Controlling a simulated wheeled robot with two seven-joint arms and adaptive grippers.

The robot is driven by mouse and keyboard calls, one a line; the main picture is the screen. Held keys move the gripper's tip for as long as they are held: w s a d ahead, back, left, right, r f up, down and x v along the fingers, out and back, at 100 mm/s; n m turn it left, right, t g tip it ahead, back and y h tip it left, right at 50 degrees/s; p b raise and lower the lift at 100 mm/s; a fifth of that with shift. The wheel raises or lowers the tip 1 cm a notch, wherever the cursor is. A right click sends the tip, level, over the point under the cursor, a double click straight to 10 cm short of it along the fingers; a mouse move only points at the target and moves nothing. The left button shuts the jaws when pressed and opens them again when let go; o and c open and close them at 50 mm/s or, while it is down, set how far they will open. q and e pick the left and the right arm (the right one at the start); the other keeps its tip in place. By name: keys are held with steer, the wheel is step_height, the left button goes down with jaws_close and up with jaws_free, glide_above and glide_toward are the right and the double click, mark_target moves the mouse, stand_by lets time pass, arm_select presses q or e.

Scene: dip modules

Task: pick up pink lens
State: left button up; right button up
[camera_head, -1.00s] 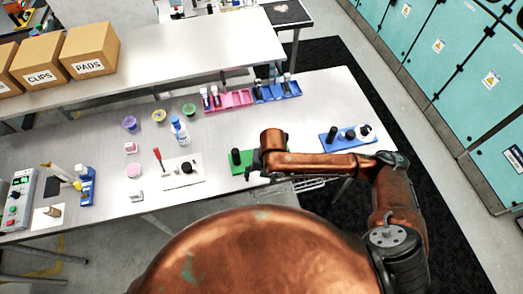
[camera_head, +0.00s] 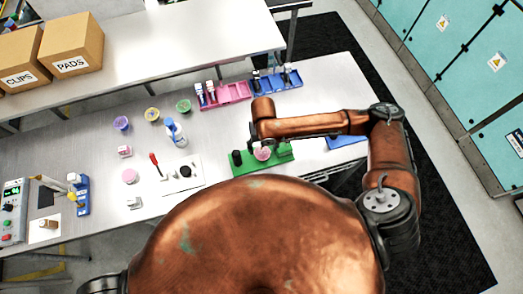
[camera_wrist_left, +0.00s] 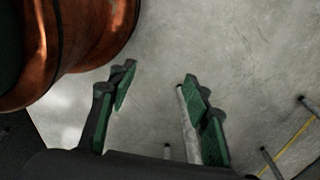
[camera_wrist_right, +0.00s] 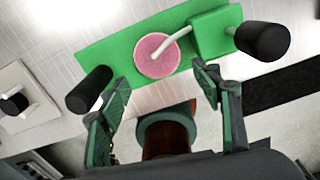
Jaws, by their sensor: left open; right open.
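A round pink disc (camera_head: 262,153) sits on a green fixture (camera_head: 284,154) below my right forearm. In the right wrist view the pink disc (camera_wrist_right: 150,62) shows with a pale bar across it, just ahead of the fingers. My right gripper (camera_wrist_right: 162,85) is open and empty, its fingers apart short of the disc. Another round pink piece (camera_head: 130,176) lies on the left part of the table. My left gripper (camera_wrist_left: 158,78) is open and empty over the floor.
Black cylinders (camera_wrist_right: 88,90) and (camera_wrist_right: 262,41) stand at both ends of the green fixture, close to my right fingers. A white plate (camera_head: 180,180) with a black knob, a blue bottle (camera_head: 175,133), a pink tray (camera_head: 233,92) and a blue tray (camera_head: 276,84) are nearby.

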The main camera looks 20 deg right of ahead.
mark_target(262, 152)
steer(key=f, duration=0.2)
steer(key=w+f+p, duration=0.1)
steer(key=shift+f, duration=0.95)
arm_select(q)
steer(key=shift+w+a+r, duration=0.1)
steer(key=shift+w+r, duration=0.1)
steer(key=shift+r, duration=0.5)
arm_select(e)
steer(key=c, duration=0.7)
